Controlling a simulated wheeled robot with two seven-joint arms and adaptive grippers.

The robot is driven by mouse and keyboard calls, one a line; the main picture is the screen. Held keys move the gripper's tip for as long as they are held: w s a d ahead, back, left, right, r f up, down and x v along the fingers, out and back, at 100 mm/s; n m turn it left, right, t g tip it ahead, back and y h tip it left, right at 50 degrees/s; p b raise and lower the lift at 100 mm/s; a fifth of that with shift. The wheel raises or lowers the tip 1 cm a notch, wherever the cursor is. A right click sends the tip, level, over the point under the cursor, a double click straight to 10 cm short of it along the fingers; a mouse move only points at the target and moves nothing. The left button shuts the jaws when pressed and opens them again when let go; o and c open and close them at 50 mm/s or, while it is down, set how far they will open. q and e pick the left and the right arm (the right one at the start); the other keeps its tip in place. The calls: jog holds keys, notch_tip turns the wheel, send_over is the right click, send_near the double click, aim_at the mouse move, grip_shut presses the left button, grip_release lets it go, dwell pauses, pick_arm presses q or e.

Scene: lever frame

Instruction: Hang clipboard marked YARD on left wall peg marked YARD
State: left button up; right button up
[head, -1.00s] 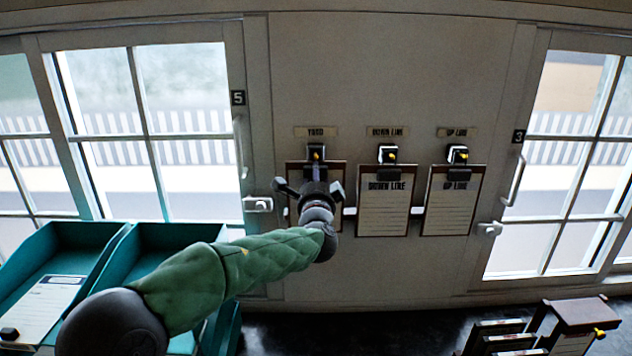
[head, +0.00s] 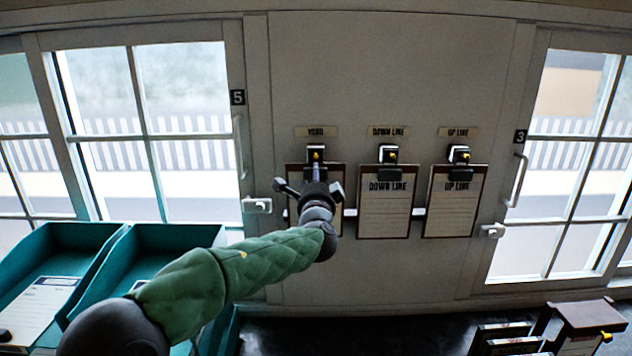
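The clipboard under the YARD label (head: 315,132) is brown-edged with pale paper (head: 336,218). It is upright against the wall at the left peg (head: 316,153), its top edge just below the peg's black-and-white block. My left gripper (head: 315,176) is directly in front of its upper middle and hides most of it, including any title. The gripper points at the wall, and its fingertips are partly hidden by its own body. I cannot tell whether it grips the clipboard, or whether the clipboard hangs on the peg. My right gripper is not in view.
DOWN LINE (head: 385,207) and UP LINE (head: 454,207) clipboards are on the pegs to the right. Teal trays (head: 100,262) stand at lower left, one holding a sheet (head: 38,306). A dark rack (head: 582,314) is at lower right. Windows flank the wall panel.

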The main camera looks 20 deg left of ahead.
pick_arm(q)
jog(key=o, duration=1.1)
jog(key=shift+f, duration=0.1)
jog(key=shift+o, duration=0.2)
jog(key=shift+w+a, duration=0.1)
jog(key=shift+w, duration=0.05)
jog(key=shift+o, duration=0.4)
jog(key=shift+f, duration=0.1)
jog(key=o, duration=0.4)
jog(key=shift+o, duration=0.2)
jog(key=shift+w, duration=0.15)
